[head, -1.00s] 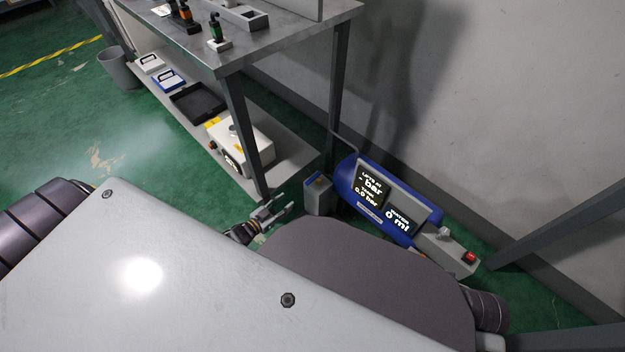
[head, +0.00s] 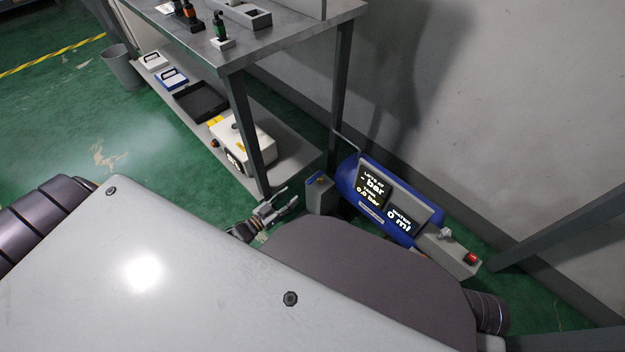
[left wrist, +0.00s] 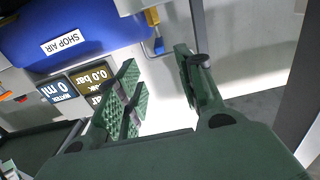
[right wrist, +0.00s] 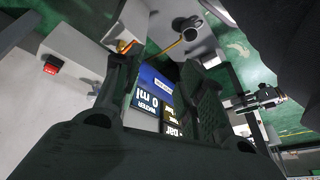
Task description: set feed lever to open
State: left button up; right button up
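The blue shop-air tank (head: 362,175) lies by the wall with lit bar and ml displays (head: 398,219). A grey box (head: 319,198) with a small yellow part stands at its left end. My left gripper (head: 281,202) is open and empty, just left of that box. In the left wrist view a yellow handle (left wrist: 152,17) and a blue bent part show beyond the open fingers. My right gripper (right wrist: 158,68) is open and empty, facing the displays; my body hides it in the head view. An orange lever (right wrist: 126,46) shows beyond it. I cannot tell which handle is the feed lever.
A red button (head: 470,258) sits on the grey block at the tank's right end. A metal table (head: 285,42) with a lower shelf stands behind and left. Its leg is close to my left gripper.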

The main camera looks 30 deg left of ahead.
aim_at(312, 178)
pick_arm(q)
jog(key=b+x, duration=0.3)
jog(key=x, duration=0.8)
jog(key=shift+w+d, duration=0.1)
jog(key=shift+w, duration=0.2)
jog(key=shift+w+d+b, duration=0.25)
jog(key=shift+w+b, duration=0.05)
jog(key=shift+w, duration=0.45)
pick_arm(e)
notch_tip(312, 178, down, 8)
jog(key=w+a+t+y, duration=0.1)
jog(key=a, duration=0.1)
jog(key=shift+a, duration=0.15)
jog(key=shift+f, duration=0.1)
pick_arm(q)
jog(key=c, duration=0.7)
grip_shut()
pick_arm(e)
jog(key=shift+r, duration=0.2)
